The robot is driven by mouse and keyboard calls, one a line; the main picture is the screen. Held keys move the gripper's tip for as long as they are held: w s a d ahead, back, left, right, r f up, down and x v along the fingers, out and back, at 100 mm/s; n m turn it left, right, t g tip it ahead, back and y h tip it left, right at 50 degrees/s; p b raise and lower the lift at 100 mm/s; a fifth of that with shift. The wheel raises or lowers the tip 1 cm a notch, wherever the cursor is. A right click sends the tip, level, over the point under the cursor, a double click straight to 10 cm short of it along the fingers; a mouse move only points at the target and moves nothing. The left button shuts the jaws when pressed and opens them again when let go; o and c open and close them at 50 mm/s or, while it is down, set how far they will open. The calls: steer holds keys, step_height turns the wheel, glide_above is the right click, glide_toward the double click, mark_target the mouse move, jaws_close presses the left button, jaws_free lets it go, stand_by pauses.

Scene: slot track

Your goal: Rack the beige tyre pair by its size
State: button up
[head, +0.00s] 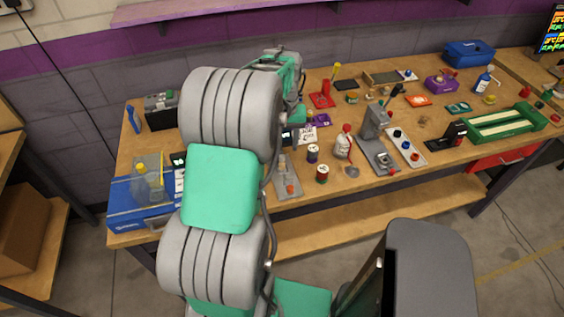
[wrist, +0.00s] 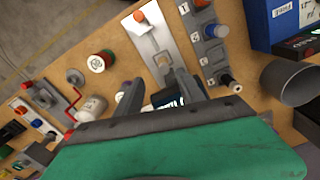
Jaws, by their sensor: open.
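My gripper (wrist: 158,92) is open, its two grey fingers apart above the bench. A dark blue can top (wrist: 168,98) shows between and beyond the fingers; I cannot tell if they touch it. I cannot pick out a beige tyre pair in either view. My arm hides the gripper in the head view.
A red can (head: 322,174), a dark can (head: 312,153) and a white bottle (head: 343,147) stand near the plate. A blue toolbox (head: 130,207) is at the bench's left end. A grey stand (head: 374,145) and switch panel (head: 405,148) are to the right.

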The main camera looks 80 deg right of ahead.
mark_target(282, 157)
steer(key=f, duration=0.2)
steer(key=f+p, duration=0.1)
steer(key=f, duration=0.1)
steer(key=f+p, duration=0.1)
steer(key=f, duration=0.1)
steer(key=shift+w+a+f, duration=0.15)
steer(key=shift+w+f, duration=0.15)
steer(key=shift+w, duration=0.05)
jaws_close()
